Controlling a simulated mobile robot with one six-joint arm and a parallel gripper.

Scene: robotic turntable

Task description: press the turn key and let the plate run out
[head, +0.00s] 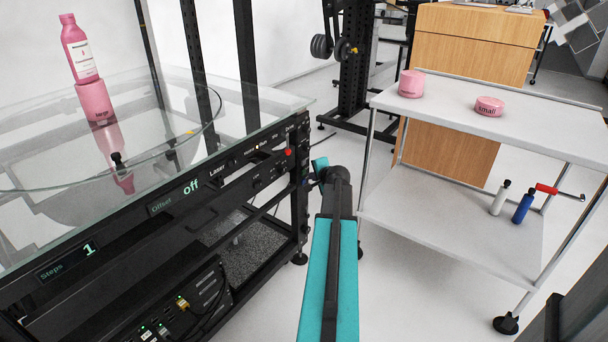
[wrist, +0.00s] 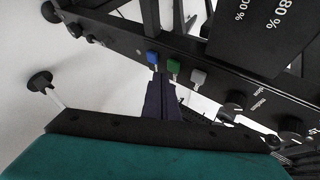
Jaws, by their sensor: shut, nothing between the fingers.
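The turntable's round glass plate (head: 190,120) is at the left of the head view. A pink bottle (head: 80,50) stands upright on a pink riser marked "large" (head: 97,102) on it. The front panel (head: 165,203) shows "Steps 1" and "Offset off". In the wrist view, a blue key (wrist: 152,57), a green key (wrist: 173,66) and a grey key (wrist: 197,77) sit in a row; no key label is readable. My gripper (wrist: 162,76) is shut and empty, its tips close to the blue and green keys. I cannot tell whether they touch. The head view hides its fingers.
A red button (head: 288,152) is at the panel's right end. Black knobs (wrist: 234,103) are beside the keys. A white cart (head: 440,100) at right carries a pink cylinder (head: 411,84) and a pink "small" disc (head: 489,106), with bottles below.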

